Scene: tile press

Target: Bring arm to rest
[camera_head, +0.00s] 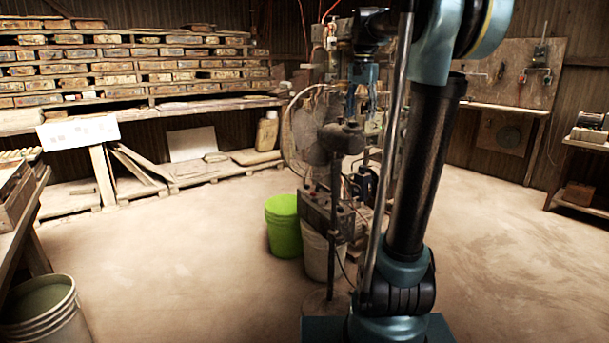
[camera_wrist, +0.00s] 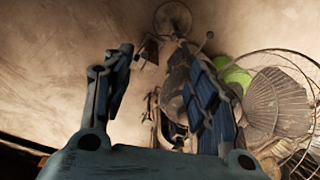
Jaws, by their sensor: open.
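My arm rises in the right half of the head view, with a blue base joint, a black lower link and a blue elbow near the top edge. It bends over to my gripper (camera_head: 362,112), which hangs pointing down in front of the tile press (camera_head: 318,200). In the wrist view my gripper (camera_wrist: 160,72) has its two blue fingers spread wide, with nothing between them. The press's dark metal parts (camera_wrist: 173,95) show below and beyond the fingers. From the head view I cannot tell how far the gripper is from the press.
A green bucket (camera_head: 283,226) and a pale bucket (camera_head: 318,252) stand beside the press. A wire-guarded fan (camera_head: 300,130) is close by. Loaded shelves (camera_head: 130,102) line the back left; a bucket (camera_head: 45,312) stands front left. The floor (camera_head: 180,250) is open on both sides.

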